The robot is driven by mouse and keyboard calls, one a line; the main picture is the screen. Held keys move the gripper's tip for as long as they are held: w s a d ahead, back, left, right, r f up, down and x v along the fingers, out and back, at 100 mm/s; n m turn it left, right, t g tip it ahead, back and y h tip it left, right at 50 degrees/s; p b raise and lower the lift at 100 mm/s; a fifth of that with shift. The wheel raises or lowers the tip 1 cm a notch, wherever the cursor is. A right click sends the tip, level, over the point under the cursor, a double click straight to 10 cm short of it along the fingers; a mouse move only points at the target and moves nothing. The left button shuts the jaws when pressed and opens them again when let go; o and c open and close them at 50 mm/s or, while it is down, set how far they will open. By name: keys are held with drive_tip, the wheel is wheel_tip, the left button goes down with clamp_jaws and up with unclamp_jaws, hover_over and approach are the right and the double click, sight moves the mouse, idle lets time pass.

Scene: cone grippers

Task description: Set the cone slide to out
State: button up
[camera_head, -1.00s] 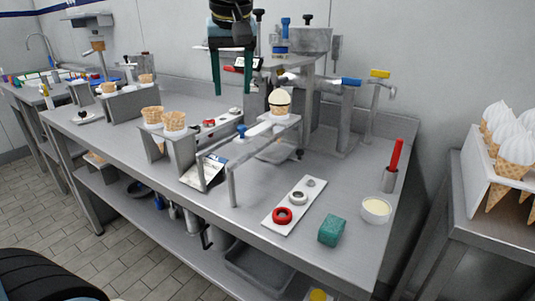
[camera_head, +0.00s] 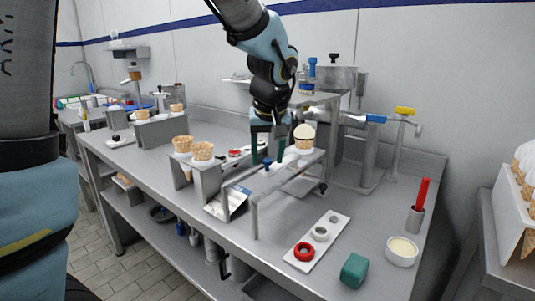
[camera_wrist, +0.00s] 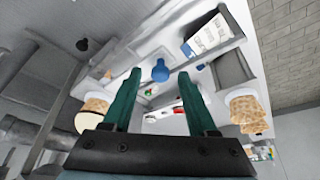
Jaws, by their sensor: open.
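The cone slide (camera_head: 287,164) is a pale bar on a grey metal stand, with a blue knob (camera_head: 267,162) at its left end. At its right end a cone with a cream-coloured scoop (camera_head: 304,137) sits in a holder. My gripper (camera_head: 266,154) is open and points down over the knob, its green fingers on either side of it in this view. In the wrist view the blue knob (camera_wrist: 160,70) shows between and just beyond the open fingers (camera_wrist: 157,75). I cannot tell whether a finger touches it. The scooped cone (camera_wrist: 90,113) is at the left there.
Two empty cones (camera_head: 203,151) stand in a holder left of the slide. A white strip with rings (camera_head: 318,238), a green block (camera_head: 354,270), a cream bowl (camera_head: 402,250) and a red-handled tool (camera_head: 422,193) are at front right. A dispenser with a blue lever (camera_head: 375,118) stands behind.

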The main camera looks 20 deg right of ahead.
clamp_jaws()
idle(0.5)
idle(0.9)
